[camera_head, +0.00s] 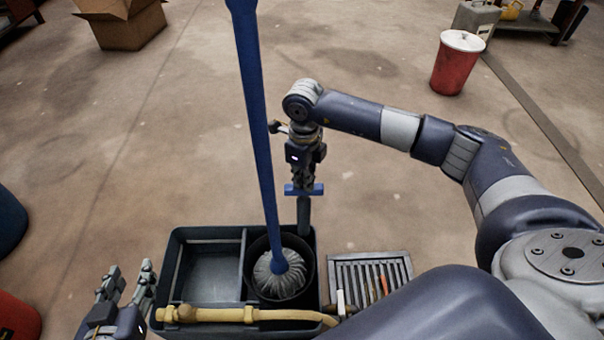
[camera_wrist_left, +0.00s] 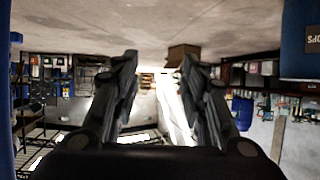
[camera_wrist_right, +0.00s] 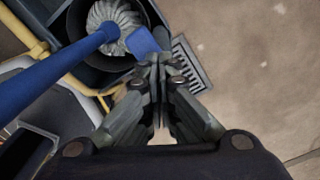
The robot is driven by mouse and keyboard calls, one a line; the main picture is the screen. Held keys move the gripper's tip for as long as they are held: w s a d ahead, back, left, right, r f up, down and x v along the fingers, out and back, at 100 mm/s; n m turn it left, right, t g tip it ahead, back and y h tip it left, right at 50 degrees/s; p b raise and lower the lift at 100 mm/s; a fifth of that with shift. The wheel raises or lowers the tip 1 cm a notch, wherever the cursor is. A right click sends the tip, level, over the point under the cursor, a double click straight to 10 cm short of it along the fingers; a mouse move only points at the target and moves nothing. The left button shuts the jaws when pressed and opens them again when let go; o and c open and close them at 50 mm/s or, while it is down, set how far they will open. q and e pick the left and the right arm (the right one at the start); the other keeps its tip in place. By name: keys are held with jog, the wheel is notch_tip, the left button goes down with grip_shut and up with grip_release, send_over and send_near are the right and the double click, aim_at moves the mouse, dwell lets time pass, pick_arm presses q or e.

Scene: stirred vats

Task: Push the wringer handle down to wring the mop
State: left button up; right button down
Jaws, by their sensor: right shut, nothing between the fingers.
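The wringer handle is a dark lever with a blue crossbar (camera_head: 304,190) at the bucket's back right corner; the crossbar also shows in the right wrist view (camera_wrist_right: 148,42). My right gripper (camera_head: 303,184) is shut and empty, its fingertips right at the crossbar; I cannot tell whether they touch. The mop (camera_head: 262,130) stands slightly tilted, its blue pole rising from the bucket and its grey-white head (camera_head: 268,283) inside the round dark wringer (camera_head: 308,262). The dark mop bucket (camera_head: 176,262) is below. My left gripper (camera_head: 130,272) is open and empty, left of the bucket.
A yellow bar (camera_head: 215,315) runs along the bucket's front edge. A grey floor grate (camera_head: 372,268) lies right of the bucket. A red bin (camera_head: 457,65) and a cardboard box (camera_head: 120,22) stand farther back. The floor behind the bucket is clear.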

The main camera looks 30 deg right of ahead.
jog(key=shift+r+p, duration=0.4)
jog(key=shift+r, duration=0.15)
jog(key=shift+r+p, duration=0.35)
jog(key=shift+r, duration=0.1)
jog(key=shift+r+p, duration=0.3)
jog(key=shift+r, duration=0.5)
jog(key=shift+r+p, duration=0.2)
jog(key=shift+p, duration=0.2)
jog(key=shift+r+p, duration=0.55)
jog(key=shift+r, duration=0.4)
pick_arm(q)
jog(key=s+a+f+g+y, duration=0.1)
jog(key=s+a+f+g, duration=0.1)
jog(key=s, duration=0.5)
jog(key=s+a+f+g+y, duration=0.1)
jog(key=s+a+f+g, duration=0.2)
jog(key=s+f+g, duration=0.2)
jog(key=s+g, duration=0.1)
jog(key=s, duration=0.1)
jog(key=shift+s+f+g, duration=0.2)
jog(key=shift+s+g, duration=0.2)
pick_arm(e)
jog(key=shift+r, duration=0.1)
